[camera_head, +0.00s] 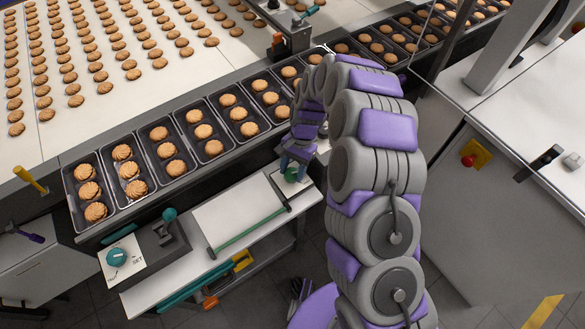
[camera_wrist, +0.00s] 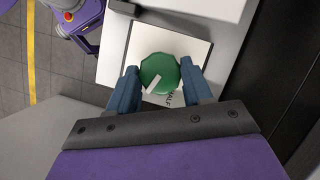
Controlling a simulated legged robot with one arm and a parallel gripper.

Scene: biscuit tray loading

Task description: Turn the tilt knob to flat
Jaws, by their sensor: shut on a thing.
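The green tilt knob (camera_wrist: 160,68) sits on a white plate (camera_wrist: 133,48). Its white pointer line is aimed at the lower left of the wrist view. A label, seemingly "HALF", is printed just below the knob; part of it is hard to read. My gripper (camera_wrist: 159,73) is shut on the knob, one blue finger on each side. In the head view my gripper (camera_head: 297,160) reaches down to the green knob (camera_head: 291,174), which is partly covered by the fingers. I see no "flat" mark in either view.
A separate box with a teal knob (camera_head: 116,257) and a lever (camera_head: 168,226) stands at the lower left. Black trays (camera_head: 107,160) of biscuits line the conveyor behind my gripper. A flat white panel with a green-edged bar (camera_head: 250,233) lies left of the knob.

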